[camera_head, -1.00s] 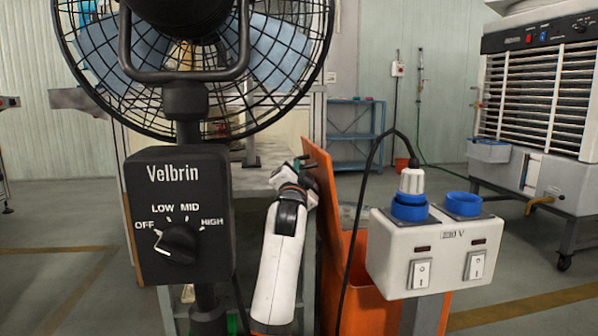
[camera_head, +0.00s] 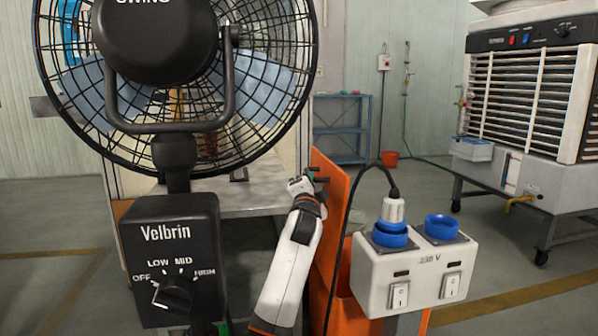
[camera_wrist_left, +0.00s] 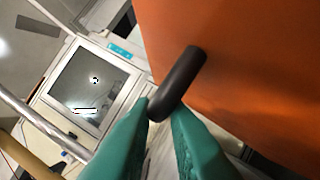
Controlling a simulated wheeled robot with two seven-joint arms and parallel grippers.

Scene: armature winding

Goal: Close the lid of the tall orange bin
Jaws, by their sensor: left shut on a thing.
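The tall orange bin (camera_head: 344,312) stands behind the white socket box, its lower part mostly hidden. Its orange lid (camera_head: 330,205) stands raised, close to upright. In the left wrist view the lid (camera_wrist_left: 250,60) fills the upper right, with a dark rounded handle (camera_wrist_left: 180,82) sticking out from it. My left gripper (camera_head: 316,174) is at the lid's upper left edge. Its green fingers (camera_wrist_left: 160,112) are shut on the handle's free end. My right gripper is not in view.
A black Velbrin fan (camera_head: 170,235) stands close in front on the left. A white socket box (camera_head: 412,272) with a plugged-in black cable stands in front of the bin. An air cooler (camera_head: 535,110) is at the right, a blue shelf (camera_head: 342,130) behind.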

